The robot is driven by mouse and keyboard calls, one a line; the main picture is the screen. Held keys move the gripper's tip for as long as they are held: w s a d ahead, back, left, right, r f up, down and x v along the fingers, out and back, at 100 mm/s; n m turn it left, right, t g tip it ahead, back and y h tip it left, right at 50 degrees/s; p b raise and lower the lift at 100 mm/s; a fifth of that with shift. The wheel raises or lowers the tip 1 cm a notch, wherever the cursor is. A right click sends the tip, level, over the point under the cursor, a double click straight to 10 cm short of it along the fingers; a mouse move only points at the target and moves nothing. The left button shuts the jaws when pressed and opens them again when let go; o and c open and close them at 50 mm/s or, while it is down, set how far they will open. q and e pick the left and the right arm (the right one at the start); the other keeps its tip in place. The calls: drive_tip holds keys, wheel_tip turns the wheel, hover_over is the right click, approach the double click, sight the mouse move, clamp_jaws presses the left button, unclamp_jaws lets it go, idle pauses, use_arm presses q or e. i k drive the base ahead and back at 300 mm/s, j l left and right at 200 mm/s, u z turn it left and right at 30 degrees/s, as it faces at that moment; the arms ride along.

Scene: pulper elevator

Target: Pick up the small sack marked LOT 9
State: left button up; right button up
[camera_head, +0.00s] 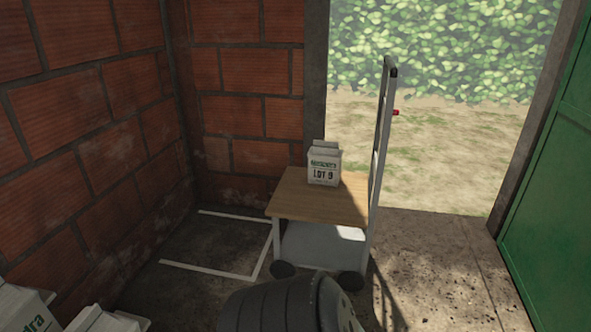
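The small sack marked LOT 9 (323,169) stands upright on the wooden top of a cart (340,205), near its back edge. It is pale with a dark green name and black letters, and its marked face is toward me. Nothing touches it but the cart top. Neither of my grippers is in the head view.
The cart has wheels and a tall grey handle frame (381,150) on its right. A dark ribbed round object (275,305) is in front. White sacks (22,308) lie bottom left. White floor lines (210,270) are left of the cart. A doorway with a green door (555,190) is right.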

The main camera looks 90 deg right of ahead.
sight(325, 158)
drive_tip(key=i+j+z, duration=0.1)
drive_tip(key=z, duration=0.3)
drive_tip(key=j+z, duration=0.15)
drive_tip(key=z, duration=0.2)
drive_tip(key=i+j+z, duration=0.1)
drive_tip(key=z, duration=0.3)
drive_tip(key=k+j, duration=0.05)
drive_tip(key=j, duration=0.05)
